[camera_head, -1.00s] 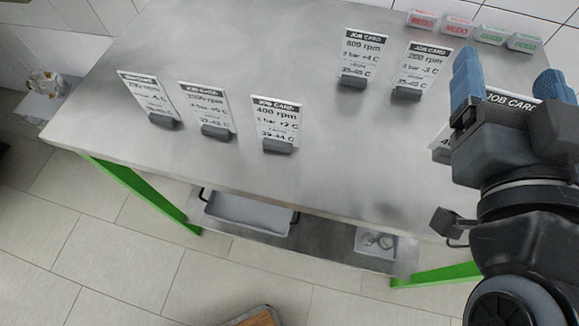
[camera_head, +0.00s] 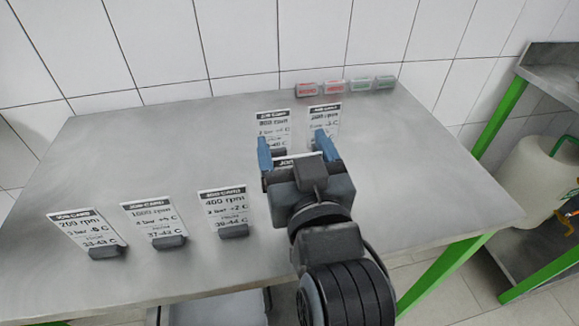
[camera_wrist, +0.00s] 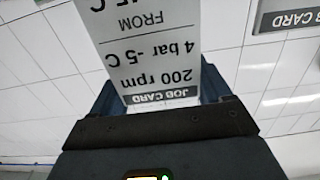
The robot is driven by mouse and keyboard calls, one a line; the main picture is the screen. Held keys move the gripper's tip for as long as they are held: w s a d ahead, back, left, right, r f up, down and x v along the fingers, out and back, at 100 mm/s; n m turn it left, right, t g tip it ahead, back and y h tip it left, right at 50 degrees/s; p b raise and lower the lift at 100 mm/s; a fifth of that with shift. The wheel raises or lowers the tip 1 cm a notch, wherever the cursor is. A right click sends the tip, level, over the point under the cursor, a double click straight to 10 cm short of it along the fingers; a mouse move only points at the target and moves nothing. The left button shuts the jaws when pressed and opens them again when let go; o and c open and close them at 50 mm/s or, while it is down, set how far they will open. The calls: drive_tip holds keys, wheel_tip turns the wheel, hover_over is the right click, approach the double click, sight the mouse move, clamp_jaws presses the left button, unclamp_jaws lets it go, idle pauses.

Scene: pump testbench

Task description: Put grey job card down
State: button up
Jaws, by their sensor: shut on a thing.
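My gripper (camera_head: 296,148) has blue fingers and is shut on a job card. In the wrist view the held card (camera_wrist: 155,55) is upside down and reads 200 rpm, 4 bar -5 C. Its lower part runs out of the frame. In the head view only a strip of the held card (camera_head: 287,161) shows between the fingers; my gripper hides the rest. The gripper is over the steel table (camera_head: 420,170), in front of two standing cards, 800 rpm (camera_head: 272,120) and another (camera_head: 323,113) partly hidden by a finger. Contact between held card and table cannot be seen.
Three cards stand in dark holders at the left front: 200 rpm (camera_head: 85,230), 1000 rpm (camera_head: 152,217) and 400 rpm (camera_head: 222,204). The table's right side is clear.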

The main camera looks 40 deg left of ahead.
drive_tip(key=shift+a+f, duration=0.15)
drive_tip(key=shift+f, duration=0.95)
drive_tip(key=shift+a+f, duration=0.15)
drive_tip(key=shift+f, duration=0.95)
drive_tip(key=shift+f, duration=0.2)
drive_tip(key=o, duration=1.3)
drive_tip(key=shift+c, duration=0.2)
drive_tip(key=shift+r, duration=0.1)
